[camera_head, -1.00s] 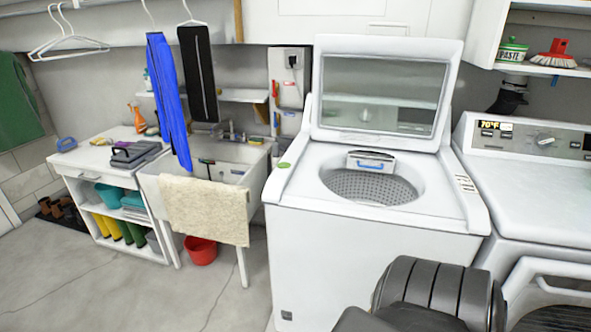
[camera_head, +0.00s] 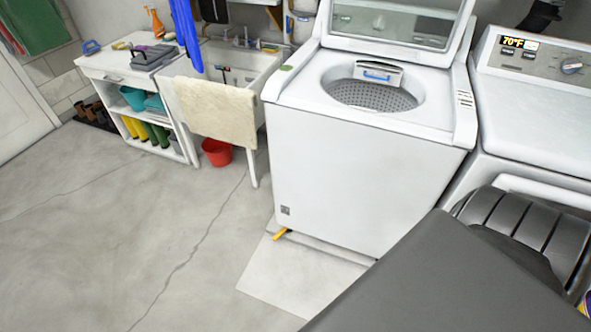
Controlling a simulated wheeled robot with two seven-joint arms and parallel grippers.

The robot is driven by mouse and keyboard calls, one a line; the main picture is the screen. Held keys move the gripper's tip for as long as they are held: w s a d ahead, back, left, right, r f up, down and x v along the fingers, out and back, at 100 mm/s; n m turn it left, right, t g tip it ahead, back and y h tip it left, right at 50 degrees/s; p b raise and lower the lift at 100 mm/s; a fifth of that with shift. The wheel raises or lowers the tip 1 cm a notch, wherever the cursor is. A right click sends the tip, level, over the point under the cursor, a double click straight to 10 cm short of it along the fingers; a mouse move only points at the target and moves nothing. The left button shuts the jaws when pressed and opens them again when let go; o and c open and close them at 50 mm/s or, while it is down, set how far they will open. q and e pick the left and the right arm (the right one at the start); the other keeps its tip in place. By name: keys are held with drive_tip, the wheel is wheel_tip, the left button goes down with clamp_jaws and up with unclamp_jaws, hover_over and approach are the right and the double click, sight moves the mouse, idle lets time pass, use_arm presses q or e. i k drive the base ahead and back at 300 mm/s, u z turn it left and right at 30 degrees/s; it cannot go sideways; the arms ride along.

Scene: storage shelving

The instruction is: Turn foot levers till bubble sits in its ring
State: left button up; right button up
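The white top-loading washer (camera_head: 350,170) stands at centre right with its lid open. A small green disc (camera_head: 287,68), which looks like the bubble level, lies on the left of its top. It is too small to see the bubble or its ring. One yellow-orange foot lever (camera_head: 281,233) sticks out at the floor under the washer's front left corner. The front right bottom corner is hidden by a dark grey shape in the foreground, so no lever shows there. Neither of my grippers is in view.
A pale flat slab (camera_head: 298,276) lies under and before the washer. A dryer (camera_head: 535,105) stands close on its right. A sink with a hanging cream towel (camera_head: 216,110) and a red bucket (camera_head: 216,152) are to the left. The grey floor at left is clear.

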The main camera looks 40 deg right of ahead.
sight(283, 230)
drive_tip(key=z, duration=1.3)
